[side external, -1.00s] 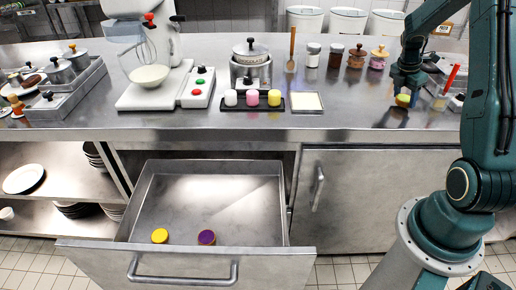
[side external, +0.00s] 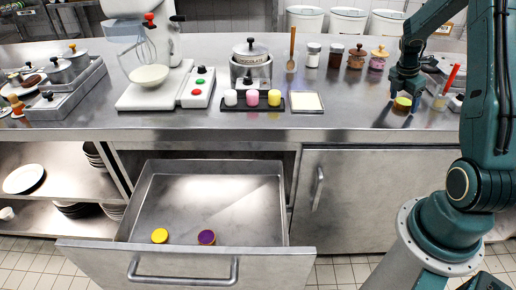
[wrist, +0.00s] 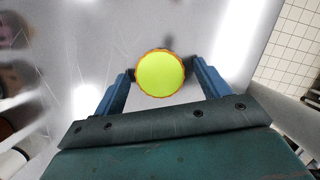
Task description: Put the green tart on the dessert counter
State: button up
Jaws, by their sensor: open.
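The green tart (side external: 403,103), a round yellow-green top with an orange-brown rim, is at the right of the steel counter (side external: 350,113). It also shows between my fingers in the wrist view (wrist: 160,74). My gripper (side external: 402,98) is open and pointing down, with one finger on each side of the tart. In the wrist view the right finger stands clear of the tart; the left fingertip is very close, and I cannot tell if it touches. The tart's underside is hidden. No marking shows which part is the dessert counter.
A pale square plate (side external: 306,102) and a dark tray (side external: 252,106) with three small cakes lie left of my gripper. Jars (side external: 355,57) stand behind. An open drawer (side external: 215,205) below holds yellow (side external: 159,236) and purple (side external: 206,237) tarts. The counter between plate and gripper is clear.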

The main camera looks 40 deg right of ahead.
jog(key=shift+r, duration=0.1)
jog(key=v, duration=1.2)
dwell(0.4)
